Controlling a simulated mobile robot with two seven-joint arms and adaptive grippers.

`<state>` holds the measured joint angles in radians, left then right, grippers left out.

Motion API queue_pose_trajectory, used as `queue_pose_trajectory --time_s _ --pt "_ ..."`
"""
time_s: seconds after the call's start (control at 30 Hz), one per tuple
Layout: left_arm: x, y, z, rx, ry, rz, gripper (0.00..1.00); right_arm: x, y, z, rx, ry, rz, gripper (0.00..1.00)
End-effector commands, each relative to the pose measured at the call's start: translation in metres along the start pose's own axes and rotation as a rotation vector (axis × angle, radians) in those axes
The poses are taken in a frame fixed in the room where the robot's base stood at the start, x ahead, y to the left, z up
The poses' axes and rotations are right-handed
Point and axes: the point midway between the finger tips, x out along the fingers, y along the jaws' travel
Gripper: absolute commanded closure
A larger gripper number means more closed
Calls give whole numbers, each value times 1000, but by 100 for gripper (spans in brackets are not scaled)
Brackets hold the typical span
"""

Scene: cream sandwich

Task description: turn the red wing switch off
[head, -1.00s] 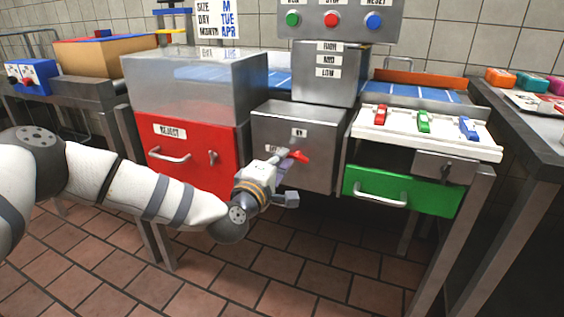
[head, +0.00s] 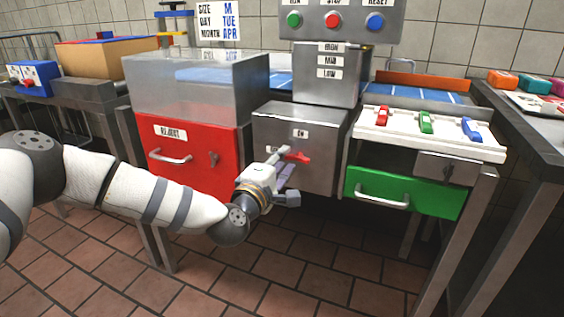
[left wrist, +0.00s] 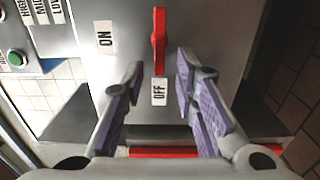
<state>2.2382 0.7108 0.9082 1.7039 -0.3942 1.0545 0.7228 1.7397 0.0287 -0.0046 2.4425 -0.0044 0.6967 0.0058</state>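The red wing switch (head: 298,157) is on the front of the grey metal box (head: 325,130) in the head view. In the left wrist view the switch (left wrist: 159,40) stands lengthwise, its lower end pointing at the OFF label (left wrist: 159,91); the ON label (left wrist: 104,38) is to its left. My left gripper (head: 283,158) is in front of the box, close to the switch. In the left wrist view its fingers (left wrist: 160,75) are apart, with the OFF label showing between them and nothing held. My right gripper is not in view.
A red reject bin (head: 190,158) is left of the box, and a green drawer (head: 420,196) is right. Above the drawer, a white panel (head: 400,134) carries coloured switches. The tiled floor in front is clear.

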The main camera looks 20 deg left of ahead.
Motion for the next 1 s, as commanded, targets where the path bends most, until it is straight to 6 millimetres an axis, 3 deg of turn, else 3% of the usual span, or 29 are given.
queue_pose_trajectory --time_s 0.27,0.37,0.7,0.83,1.0 --pt "-3 0 0 1 0 -1 72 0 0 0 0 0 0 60" --pt "-20 -1 0 0 -1 -3 72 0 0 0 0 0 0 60" --pt "-104 0 0 0 -1 -2 72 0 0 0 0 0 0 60" --pt "-118 0 0 0 0 -1 72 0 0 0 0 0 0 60" --pt "-121 0 0 1 1 1 72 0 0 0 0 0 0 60"
